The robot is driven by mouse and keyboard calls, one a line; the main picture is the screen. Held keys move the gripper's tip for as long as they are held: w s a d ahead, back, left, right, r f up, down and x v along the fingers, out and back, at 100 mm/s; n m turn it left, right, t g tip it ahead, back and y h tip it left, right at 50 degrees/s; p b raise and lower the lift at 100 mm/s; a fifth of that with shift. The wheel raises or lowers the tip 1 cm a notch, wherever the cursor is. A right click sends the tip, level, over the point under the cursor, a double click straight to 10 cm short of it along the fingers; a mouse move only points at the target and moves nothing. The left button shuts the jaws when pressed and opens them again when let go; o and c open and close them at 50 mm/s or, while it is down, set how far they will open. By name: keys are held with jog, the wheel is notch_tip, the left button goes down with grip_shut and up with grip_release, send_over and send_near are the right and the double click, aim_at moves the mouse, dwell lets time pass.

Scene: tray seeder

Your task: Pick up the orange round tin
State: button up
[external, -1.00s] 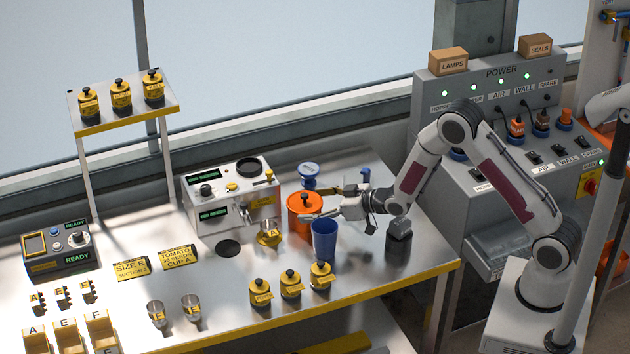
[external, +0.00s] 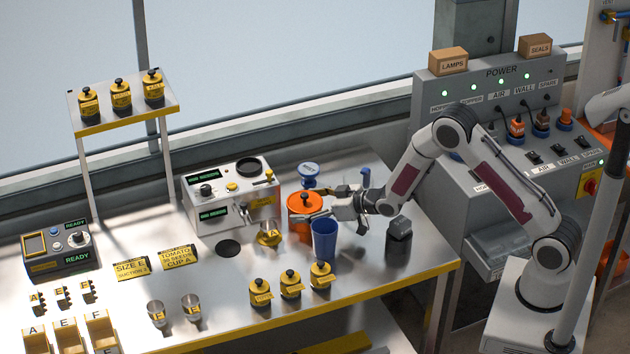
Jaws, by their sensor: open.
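The orange round tin (external: 299,228) stands upright on the metal bench, with a black knob on its orange lid. It is right of the grey-white machine and behind the blue cup. My gripper (external: 322,203) comes in from the right, level with the tin's upper part. Its jaws are open, one finger reaching in front of the tin's right side and the other further back, behind its right edge. Whether either finger touches the tin cannot be told. The blue cup hides part of the tin's lower right side.
The blue cup (external: 324,240) stands close in front of my gripper. Several yellow-labelled jars (external: 290,285) line the front edge. A dark block (external: 399,236) stands below my wrist.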

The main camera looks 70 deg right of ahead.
aim_at(291, 207)
jog(key=shift+w, duration=0.15)
jog(key=shift+a+x, duration=0.15)
jog(key=shift+x, duration=0.45)
jog(key=shift+a+x, duration=0.15)
jog(key=shift+x, duration=1.7)
jog(key=shift+f, duration=0.1)
jog(key=c, duration=1.3)
